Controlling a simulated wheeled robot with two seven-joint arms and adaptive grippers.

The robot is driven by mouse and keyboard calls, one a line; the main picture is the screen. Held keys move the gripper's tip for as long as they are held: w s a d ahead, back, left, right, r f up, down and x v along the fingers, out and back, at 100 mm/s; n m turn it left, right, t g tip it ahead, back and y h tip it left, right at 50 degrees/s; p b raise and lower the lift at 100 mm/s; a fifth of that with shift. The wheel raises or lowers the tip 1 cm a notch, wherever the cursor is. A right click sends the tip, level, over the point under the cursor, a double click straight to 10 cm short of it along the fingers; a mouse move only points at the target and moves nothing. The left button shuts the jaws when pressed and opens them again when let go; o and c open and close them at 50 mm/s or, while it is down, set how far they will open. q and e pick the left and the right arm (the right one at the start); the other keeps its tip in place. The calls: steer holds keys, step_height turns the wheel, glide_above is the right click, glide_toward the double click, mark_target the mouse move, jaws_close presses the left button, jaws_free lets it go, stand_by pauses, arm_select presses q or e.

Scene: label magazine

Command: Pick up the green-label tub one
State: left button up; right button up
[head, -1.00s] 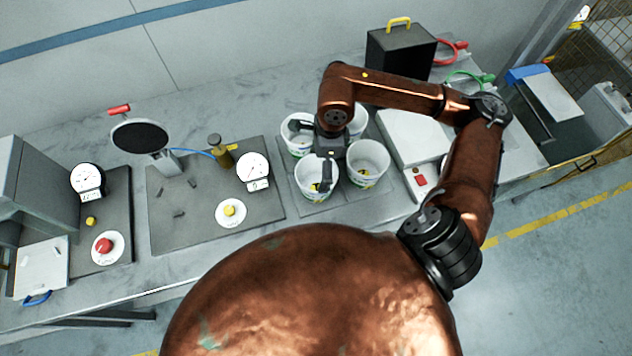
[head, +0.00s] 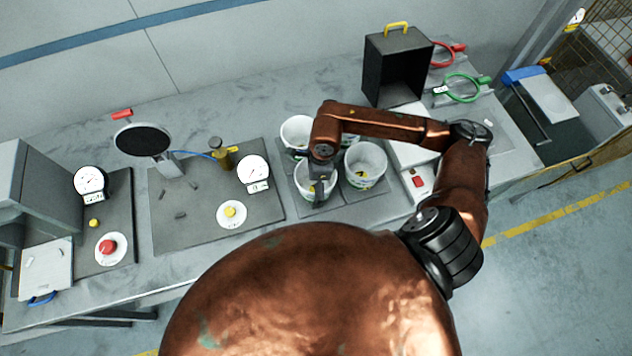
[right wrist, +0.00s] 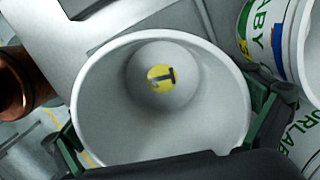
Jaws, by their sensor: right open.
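Several white tubs stand close together on a dark mat (head: 322,209). My right gripper (head: 317,182) is over the front-left tub (head: 303,184). In the right wrist view this tub (right wrist: 105,105) stands between my open fingers (right wrist: 166,132), one on each side; I cannot tell whether they touch it. A yellow disc with a dark mark (right wrist: 160,78) is inside at its bottom. Its label is hidden. A neighbouring tub (right wrist: 262,35) shows green lettering with yellow and blue patches. The front-right tub (head: 364,165) and back-left tub (head: 295,130) also show from above. My left gripper is out of view.
A black box with a yellow handle (head: 397,65) stands behind, near red pliers-like (head: 447,54) and green (head: 463,88) ring tools. A pale box with a red button (head: 418,182) is right of the tubs. A dark board with gauges (head: 205,220) lies left.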

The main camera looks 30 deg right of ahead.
steer(key=shift+c, duration=0.7)
steer(key=c, duration=0.7)
steer(key=shift+r, duration=0.1)
step_height(320, 180, up, 10)
steer(key=shift+f+b, duration=0.1)
steer(key=shift+b, duration=0.5)
